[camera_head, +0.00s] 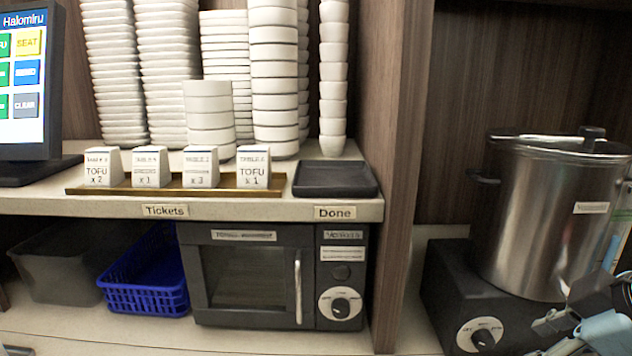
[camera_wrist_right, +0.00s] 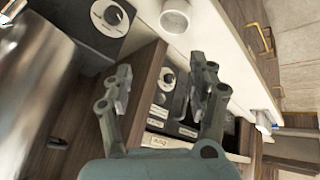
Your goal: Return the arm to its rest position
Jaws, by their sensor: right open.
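My right gripper (camera_wrist_right: 165,78) is open in the right wrist view, with its two fingers well apart and nothing between them. In the head view, parts of my right arm show at the lower right corner, in front of the burner base and the pot (camera_head: 545,225). The pot also shows at the left of the right wrist view (camera_wrist_right: 45,75), apart from the fingers.
A dark microwave (camera_head: 250,275), a blue basket (camera_head: 145,285) and a grey bin (camera_head: 65,262) stand under the shelf. The shelf holds ticket blocks (camera_head: 200,168), a black tray (camera_head: 335,179) and stacked bowls (camera_head: 273,80). A wooden divider (camera_head: 395,150) separates these from the pot.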

